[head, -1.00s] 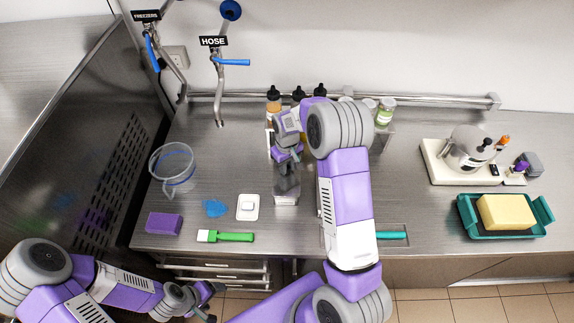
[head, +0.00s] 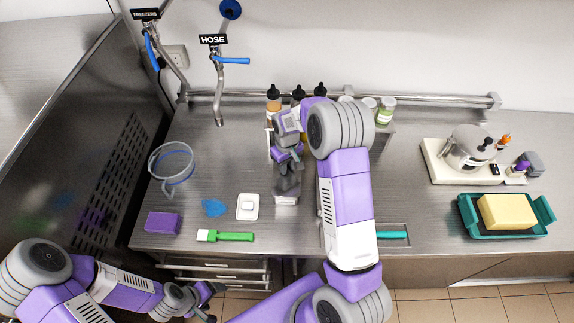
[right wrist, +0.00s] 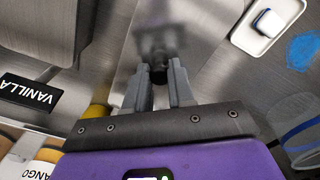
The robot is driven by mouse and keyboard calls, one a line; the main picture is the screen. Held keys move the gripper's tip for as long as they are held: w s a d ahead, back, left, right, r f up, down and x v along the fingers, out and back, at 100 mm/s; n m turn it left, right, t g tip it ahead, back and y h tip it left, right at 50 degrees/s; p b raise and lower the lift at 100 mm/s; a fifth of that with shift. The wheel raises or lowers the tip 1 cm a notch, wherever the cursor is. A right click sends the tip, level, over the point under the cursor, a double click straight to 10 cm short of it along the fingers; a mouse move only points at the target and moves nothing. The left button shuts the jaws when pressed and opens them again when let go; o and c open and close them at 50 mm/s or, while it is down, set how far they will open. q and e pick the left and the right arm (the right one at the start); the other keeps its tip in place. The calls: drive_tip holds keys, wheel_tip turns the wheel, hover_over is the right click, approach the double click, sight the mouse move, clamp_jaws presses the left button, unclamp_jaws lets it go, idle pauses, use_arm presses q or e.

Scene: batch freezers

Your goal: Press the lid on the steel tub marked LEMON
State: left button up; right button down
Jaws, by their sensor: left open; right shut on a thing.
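My right gripper (right wrist: 158,88) is shut on the dark knob (right wrist: 158,72) of a flat steel lid (right wrist: 145,45). In the head view the lid's steel (head: 286,196) shows just in front of the right gripper (head: 287,172), near the middle of the counter. Whether the lid sits on a tub or hangs above the counter I cannot tell. I see no LEMON mark; the right arm hides part of the counter behind. My left gripper (head: 213,298) is open and empty, below the counter's front edge at the lower left.
A black VANILLA label (right wrist: 28,94) is on steel in the right wrist view. Left of the lid lie a white dish (head: 248,207), a blue patch (head: 214,207), a purple sponge (head: 163,223), a green brush (head: 228,236) and a clear jug (head: 172,167). A teal tray (head: 470,220) stands right.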

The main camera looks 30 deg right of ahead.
drive_tip(key=shift+c, duration=2.1)
unclamp_jaws()
drive_tip(key=shift+r, duration=0.1)
drive_tip(key=shift+r+p, duration=2.25)
drive_tip(key=shift+r, duration=1.15)
clamp_jaws()
